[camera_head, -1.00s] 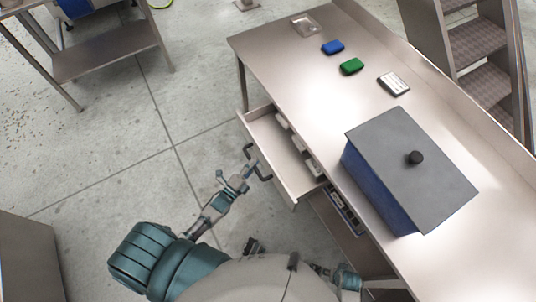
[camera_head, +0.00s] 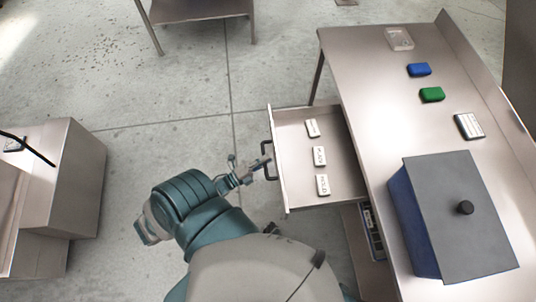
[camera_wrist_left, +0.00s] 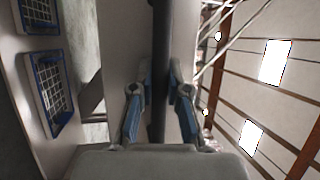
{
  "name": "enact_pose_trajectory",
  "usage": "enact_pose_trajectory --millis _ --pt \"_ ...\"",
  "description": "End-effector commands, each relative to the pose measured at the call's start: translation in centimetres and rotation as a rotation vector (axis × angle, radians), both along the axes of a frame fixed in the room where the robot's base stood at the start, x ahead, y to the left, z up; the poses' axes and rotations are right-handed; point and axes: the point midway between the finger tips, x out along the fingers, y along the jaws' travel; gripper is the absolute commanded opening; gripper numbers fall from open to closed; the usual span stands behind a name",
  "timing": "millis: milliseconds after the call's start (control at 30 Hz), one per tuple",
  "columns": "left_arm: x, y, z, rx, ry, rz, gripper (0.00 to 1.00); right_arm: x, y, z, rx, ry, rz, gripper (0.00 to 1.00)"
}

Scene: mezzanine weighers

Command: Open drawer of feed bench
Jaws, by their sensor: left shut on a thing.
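The feed bench (camera_head: 365,95) stands at the right in the head view. Its drawer (camera_head: 290,140) is pulled well out to the left of the bench, with three white labelled blocks (camera_head: 319,156) lying inside. The drawer front carries a dark bar handle (camera_head: 267,158). My left gripper (camera_head: 262,168) is at this handle and shut on it. In the left wrist view the dark handle bar (camera_wrist_left: 158,75) runs upright between the two fingers (camera_wrist_left: 157,105). My right gripper is not in view.
On the bench top stand a dark blue box with a grey lid (camera_head: 460,215), a green item (camera_head: 432,94), a blue item (camera_head: 419,69), a white labelled item (camera_head: 468,126) and a clear tray (camera_head: 399,39). Grey steps (camera_head: 70,190) stand at the left. The floor between is clear.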

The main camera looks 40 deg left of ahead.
Motion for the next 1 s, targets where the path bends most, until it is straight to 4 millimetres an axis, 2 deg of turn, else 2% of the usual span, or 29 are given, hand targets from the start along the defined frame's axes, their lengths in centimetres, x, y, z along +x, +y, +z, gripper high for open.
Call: enact_pose_trajectory --millis 33,233,267,333,367,633,733,867,1000 --pt "-0.3 -0.1 -0.7 0.001 0.017 0.000 0.00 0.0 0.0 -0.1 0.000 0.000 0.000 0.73" --pt "-0.3 -0.1 -0.7 0.002 0.018 0.000 0.00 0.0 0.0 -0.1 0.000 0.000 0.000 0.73" --pt "-0.3 -0.1 -0.7 0.002 0.019 0.000 0.20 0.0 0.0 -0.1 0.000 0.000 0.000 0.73" --pt "-0.3 -0.1 -0.7 0.002 0.018 0.000 0.37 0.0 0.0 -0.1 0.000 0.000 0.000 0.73" --pt "-0.3 -0.1 -0.6 0.001 0.016 0.000 0.41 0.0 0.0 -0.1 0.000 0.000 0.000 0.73" --pt "-0.2 -0.1 -0.3 0.001 0.008 0.000 0.41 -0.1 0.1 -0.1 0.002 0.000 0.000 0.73" --pt "-0.7 0.1 -0.4 0.001 0.008 0.000 0.41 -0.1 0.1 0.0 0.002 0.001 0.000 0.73" --pt "-2.6 0.6 -0.8 0.001 0.010 0.001 0.41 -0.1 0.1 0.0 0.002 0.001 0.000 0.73" --pt "-5.6 1.5 -1.4 0.001 0.012 0.002 0.41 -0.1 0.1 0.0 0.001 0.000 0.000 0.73"
